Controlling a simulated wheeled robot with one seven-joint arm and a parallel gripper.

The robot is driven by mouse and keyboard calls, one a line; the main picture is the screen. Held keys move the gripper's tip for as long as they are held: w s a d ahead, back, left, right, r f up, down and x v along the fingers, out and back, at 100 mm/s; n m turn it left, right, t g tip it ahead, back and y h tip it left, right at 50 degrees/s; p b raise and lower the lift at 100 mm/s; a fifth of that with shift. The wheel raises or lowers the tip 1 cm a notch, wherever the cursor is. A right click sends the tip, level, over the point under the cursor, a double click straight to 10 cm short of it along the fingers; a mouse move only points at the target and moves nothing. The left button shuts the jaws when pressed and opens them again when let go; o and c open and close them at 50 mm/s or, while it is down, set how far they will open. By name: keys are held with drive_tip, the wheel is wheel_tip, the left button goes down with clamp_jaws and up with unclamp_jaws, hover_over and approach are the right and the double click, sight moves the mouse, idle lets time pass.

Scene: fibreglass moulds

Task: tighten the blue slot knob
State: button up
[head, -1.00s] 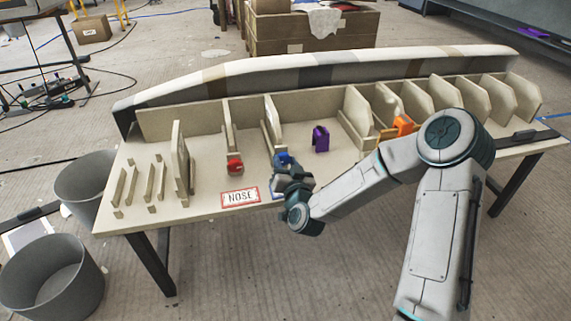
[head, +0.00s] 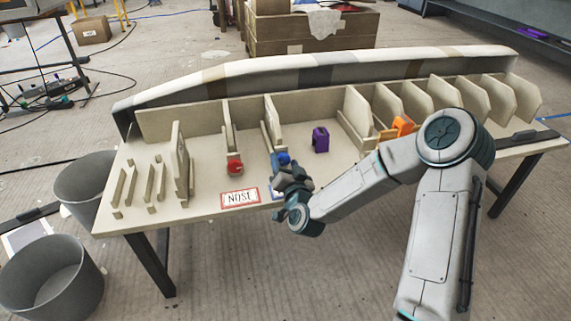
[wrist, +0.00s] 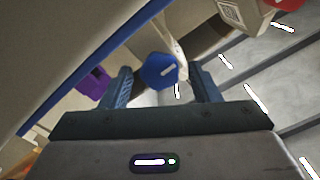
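The blue slot knob (head: 284,158) sits at the front end of a slot in the fixture on the table, just beyond my gripper (head: 292,178). My gripper is open and holds nothing. I cannot tell how deep the knob lies between the fingers. In the head view the wrist hides much of the fingers.
A red knob (head: 235,167) is to the left, behind the red-framed NOSE sign (head: 240,197). A purple piece (head: 320,140) stands to the right and an orange one (head: 402,126) farther right. Upright panels (head: 180,160) rise on the table. Grey bins (head: 52,278) stand at left.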

drive_tip(key=shift+s, duration=0.1)
drive_tip(key=p+v, duration=1.1)
drive_tip(key=v, duration=0.2)
drive_tip(key=shift+s, duration=0.25)
drive_tip(key=shift+d, duration=0.1)
idle(0.3)
